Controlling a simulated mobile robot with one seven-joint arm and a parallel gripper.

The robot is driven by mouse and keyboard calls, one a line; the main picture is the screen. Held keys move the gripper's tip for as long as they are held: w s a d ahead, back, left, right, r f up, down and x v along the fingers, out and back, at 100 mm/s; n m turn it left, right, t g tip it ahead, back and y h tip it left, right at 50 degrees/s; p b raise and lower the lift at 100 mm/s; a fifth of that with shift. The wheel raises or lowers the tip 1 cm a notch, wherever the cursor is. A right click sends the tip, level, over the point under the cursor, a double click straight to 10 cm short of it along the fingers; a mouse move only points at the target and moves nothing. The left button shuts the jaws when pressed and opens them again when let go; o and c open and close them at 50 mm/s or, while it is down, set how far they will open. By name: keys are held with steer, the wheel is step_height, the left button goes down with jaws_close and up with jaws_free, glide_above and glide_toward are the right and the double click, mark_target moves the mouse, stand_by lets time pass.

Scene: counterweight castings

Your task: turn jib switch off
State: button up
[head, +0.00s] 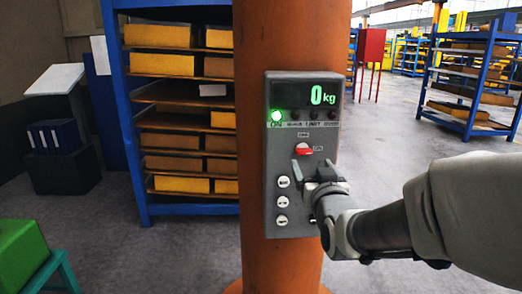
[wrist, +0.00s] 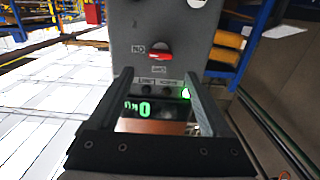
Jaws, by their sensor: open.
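The jib switch is a red rotary handle (head: 303,149) on the grey control box (head: 273,200), which is fixed to an orange column. The handle lies roughly level, with an ON label at its right and another label above it. It also shows in the upside-down wrist view (wrist: 159,54). A green lamp (head: 276,115) is lit and the display (head: 322,95) reads 0 kg. My gripper (head: 312,168) is in front of the box, just below the handle. In the wrist view its two fingers (wrist: 158,78) are apart with nothing held between them.
White buttons (head: 282,182) run down the lower left of the box. The orange column (head: 282,265) stands behind it. A blue rack (head: 130,120) with yellow castings is close on the left. A green block (head: 20,250) sits at the lower left. Open floor lies at the right.

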mark_target(305, 152)
steer(key=w, duration=0.7)
steer(key=shift+w, duration=0.35)
jaws_close()
